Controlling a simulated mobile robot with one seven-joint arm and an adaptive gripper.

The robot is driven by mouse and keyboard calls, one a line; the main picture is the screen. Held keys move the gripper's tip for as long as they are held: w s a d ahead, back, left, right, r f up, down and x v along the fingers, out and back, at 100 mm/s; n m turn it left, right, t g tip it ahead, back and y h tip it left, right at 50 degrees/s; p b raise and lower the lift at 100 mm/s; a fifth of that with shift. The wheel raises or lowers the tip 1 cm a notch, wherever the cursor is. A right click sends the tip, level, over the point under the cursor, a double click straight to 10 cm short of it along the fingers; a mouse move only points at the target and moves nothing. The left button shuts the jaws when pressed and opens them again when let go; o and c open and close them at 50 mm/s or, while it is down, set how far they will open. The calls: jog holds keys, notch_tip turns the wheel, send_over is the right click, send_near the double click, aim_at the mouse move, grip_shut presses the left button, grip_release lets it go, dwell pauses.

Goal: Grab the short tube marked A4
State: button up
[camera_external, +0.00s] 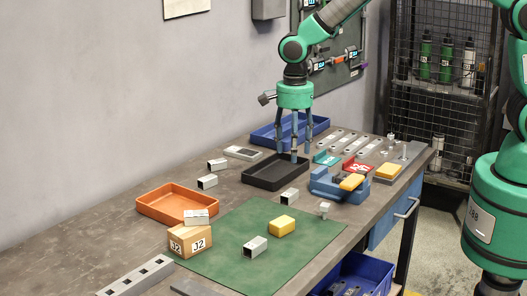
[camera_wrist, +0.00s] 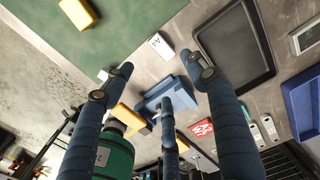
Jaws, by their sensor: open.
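A short square metal tube (camera_wrist: 160,46) with a light label lies between the green mat and the black tray in the wrist view. The label is small and turned but seems to read A4. It appears to be the tube (camera_external: 289,196) at the mat's back edge in the external view, where no label is legible. My three-fingered gripper (camera_external: 295,150) is open and empty, pointing down above the black tray, behind and above this tube. In the wrist view my spread fingers (camera_wrist: 160,72) reach toward the tube without touching it.
Other short tubes lie on the bench (camera_external: 207,181), on the mat (camera_external: 255,247) and on the J2 box (camera_external: 190,240). The black tray (camera_external: 262,185), blue tray (camera_external: 262,140), orange tray (camera_external: 150,209) and blue vise (camera_external: 325,186) stand around. Yellow blocks (camera_external: 282,226) lie nearby.

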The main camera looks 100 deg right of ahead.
jog(key=b, duration=0.1)
send_over(292, 193)
notch_tip(292, 193, down, 8)
jog(key=shift+f, duration=0.15)
dwell(0.4)
jog(key=shift+f+b, duration=0.6)
jog(key=shift+f, duration=2)
jog(key=shift+c, duration=0.3)
jog(key=c, duration=1.2)
